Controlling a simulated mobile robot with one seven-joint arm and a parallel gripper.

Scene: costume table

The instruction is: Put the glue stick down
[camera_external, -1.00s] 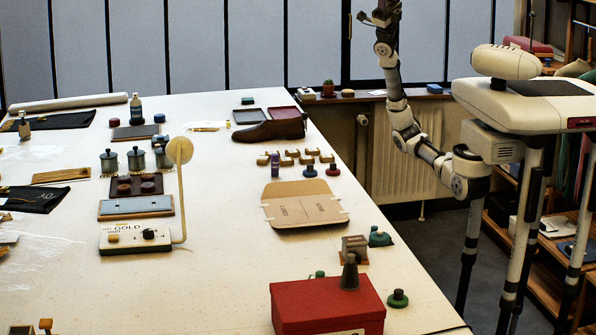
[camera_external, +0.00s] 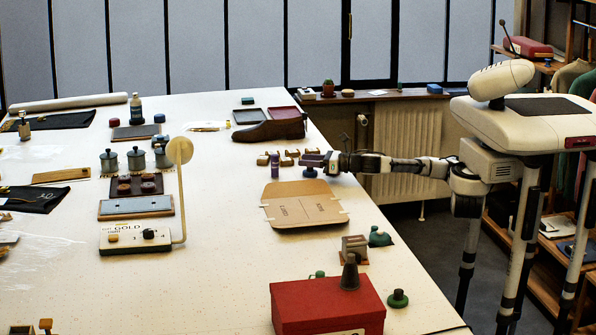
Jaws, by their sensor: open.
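A slim purple upright stick (camera_external: 275,167), which looks like the glue stick, stands on the white table beside the small tan blocks. My gripper (camera_external: 304,160) is low over the table just right of it, pointing left. The gripper is open; its fingers are small here, and I cannot tell whether they touch the stick. My gripper and wrist hide part of the table there, including the spot of a small red-topped piece.
A small blue-topped piece (camera_external: 309,173) stands right below my gripper. Several tan blocks (camera_external: 287,157) lie behind it, with a brown shoe (camera_external: 270,130) farther back. A cardboard folder (camera_external: 303,208) lies in front. The table's right edge runs under my arm.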

